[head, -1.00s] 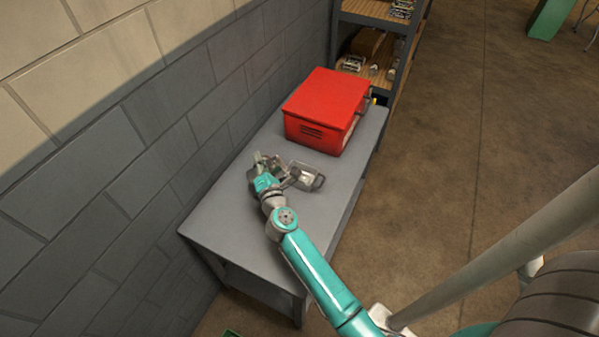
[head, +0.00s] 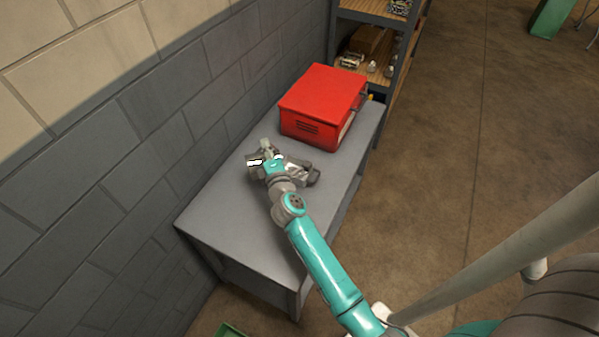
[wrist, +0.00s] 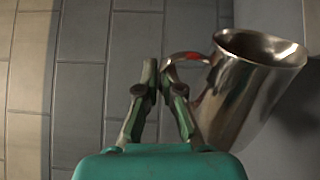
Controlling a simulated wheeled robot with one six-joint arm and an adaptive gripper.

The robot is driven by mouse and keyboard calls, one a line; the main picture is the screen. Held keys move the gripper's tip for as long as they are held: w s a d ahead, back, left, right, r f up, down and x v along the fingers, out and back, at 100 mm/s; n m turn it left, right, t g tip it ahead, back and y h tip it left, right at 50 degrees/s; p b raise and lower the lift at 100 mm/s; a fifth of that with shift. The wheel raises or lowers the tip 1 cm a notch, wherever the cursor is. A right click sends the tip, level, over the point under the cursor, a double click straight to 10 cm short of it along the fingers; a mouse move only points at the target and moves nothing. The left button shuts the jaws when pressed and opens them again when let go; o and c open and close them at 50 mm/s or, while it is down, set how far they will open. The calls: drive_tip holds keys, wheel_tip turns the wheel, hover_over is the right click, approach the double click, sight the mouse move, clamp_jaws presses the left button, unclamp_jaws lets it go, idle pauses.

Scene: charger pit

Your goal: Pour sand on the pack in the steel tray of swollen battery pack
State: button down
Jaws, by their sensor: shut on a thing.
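My gripper (head: 265,148) is over the grey bench, in front of the red box. In the wrist view my gripper's fingers (wrist: 164,75) are closed together at the handle of a shiny steel jug (wrist: 232,95). The jug is to the right of the fingers, and its wide mouth points to the upper right of that view. In the head view the jug (head: 302,173) shows small beside my gripper, lying well over from upright. Its contents cannot be made out. I cannot make out the steel tray, the swollen pack or any falling sand.
The grey bench (head: 232,210) stands along a block wall (head: 150,150). A red box (head: 322,100) stands on its far part. Shelves (head: 375,45) with small items are beyond it. The bench's near part is bare, and open floor (head: 490,150) lies to the right.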

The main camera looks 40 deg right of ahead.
drive_tip(key=shift+s+d+m+p, duration=0.2)
drive_tip(key=shift+d+m+p, duration=0.3)
drive_tip(key=shift+p, duration=0.1)
drive_tip(key=shift+s+d+m+p, duration=0.2)
drive_tip(key=shift+d+m+p, duration=0.3)
drive_tip(key=shift+p, duration=0.05)
idle(0.8)
